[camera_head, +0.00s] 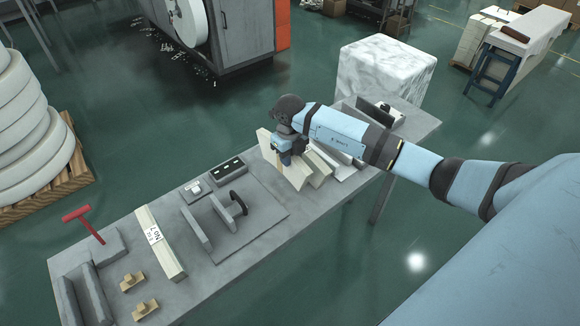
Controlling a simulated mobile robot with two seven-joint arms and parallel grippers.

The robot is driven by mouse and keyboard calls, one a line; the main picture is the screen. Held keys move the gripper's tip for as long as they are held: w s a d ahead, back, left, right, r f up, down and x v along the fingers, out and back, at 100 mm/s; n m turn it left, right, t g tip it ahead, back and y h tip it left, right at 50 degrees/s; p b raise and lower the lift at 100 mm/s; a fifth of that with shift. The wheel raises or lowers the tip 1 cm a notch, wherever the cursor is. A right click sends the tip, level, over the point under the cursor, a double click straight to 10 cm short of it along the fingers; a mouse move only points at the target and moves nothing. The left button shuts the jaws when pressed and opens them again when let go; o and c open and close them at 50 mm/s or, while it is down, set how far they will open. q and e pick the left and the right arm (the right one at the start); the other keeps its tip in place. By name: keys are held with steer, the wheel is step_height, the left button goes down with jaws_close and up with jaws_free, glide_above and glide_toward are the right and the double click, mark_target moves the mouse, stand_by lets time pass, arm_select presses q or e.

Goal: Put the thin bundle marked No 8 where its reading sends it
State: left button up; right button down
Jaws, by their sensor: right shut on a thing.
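My right gripper (286,157) reaches in from the right and is shut on a thin cream bundle (292,180) over the right half of the table. The bundle stands on edge, tilted; no No 8 mark can be read on it from here. I cannot tell whether its lower edge touches the table. Other pale slabs (319,168) lean just right of it, partly behind my arm. Another long cream bundle (165,250) lies flat at the left of the table, with a white label that seems to read No 7. My left gripper is not in view.
The grey table (225,285) carries a plate with upright grey walls and a black ring (238,203), a dark box with lights (227,171), a red T-handle (77,213), small wooden blocks (145,309) and a grey trough (85,295). A white wrapped block (385,70) stands behind.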

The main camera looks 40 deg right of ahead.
mark_target(290, 169)
step_height(290, 169, down, 5)
steer(key=shift+f, duration=0.15)
steer(key=shift+f, duration=0.15)
steer(key=c, duration=0.9)
jaws_free()
